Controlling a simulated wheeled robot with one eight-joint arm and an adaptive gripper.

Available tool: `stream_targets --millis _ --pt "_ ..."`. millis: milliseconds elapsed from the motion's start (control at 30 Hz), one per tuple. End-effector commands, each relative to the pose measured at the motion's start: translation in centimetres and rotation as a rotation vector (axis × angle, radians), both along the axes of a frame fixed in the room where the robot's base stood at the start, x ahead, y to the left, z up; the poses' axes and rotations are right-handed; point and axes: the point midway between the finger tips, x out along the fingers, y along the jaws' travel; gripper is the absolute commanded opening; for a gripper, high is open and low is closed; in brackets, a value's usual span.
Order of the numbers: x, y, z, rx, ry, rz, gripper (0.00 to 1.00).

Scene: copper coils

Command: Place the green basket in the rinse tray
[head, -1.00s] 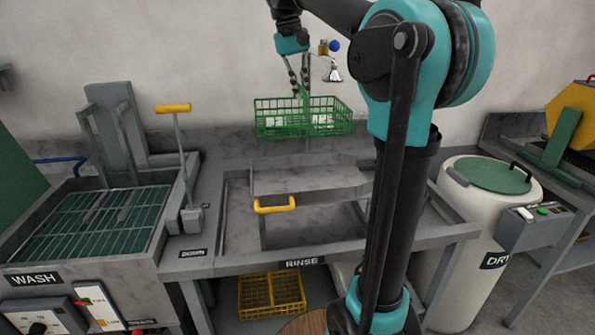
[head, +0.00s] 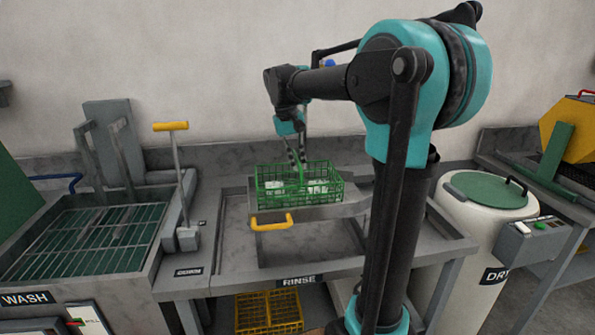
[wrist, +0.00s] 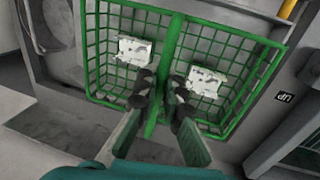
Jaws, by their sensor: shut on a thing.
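The green basket (head: 330,188) is a wire basket with a central handle and white blocks inside. In the head view it is at the rinse tray (head: 322,211), a grey tray with a yellow handle (head: 271,222). I cannot tell whether the basket touches the tray. My gripper (head: 299,170) is above the basket, shut on its central handle. In the wrist view the fingers (wrist: 160,103) close on the green bar (wrist: 168,58), with a white block (wrist: 135,50) on one side and another (wrist: 206,81) on the other. The basket's underside is hidden.
The wash basin (head: 90,235) with a grate is at the left, beside a yellow-topped lever (head: 171,127). The white dry drum (head: 480,230) with a green lid stands at the right. A yellow basket (head: 268,311) sits below the rinse bench.

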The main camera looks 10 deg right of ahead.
Motion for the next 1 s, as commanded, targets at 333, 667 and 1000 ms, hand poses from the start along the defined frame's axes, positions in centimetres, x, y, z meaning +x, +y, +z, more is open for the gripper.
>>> stream_targets --millis 333,667,1000 --pt "0.0 0.0 -3.0 0.0 0.0 0.0 0.0" --pt "0.0 0.0 -3.1 0.0 0.0 0.0 0.2" --pt "0.0 0.0 -3.1 0.0 0.0 0.0 0.29"
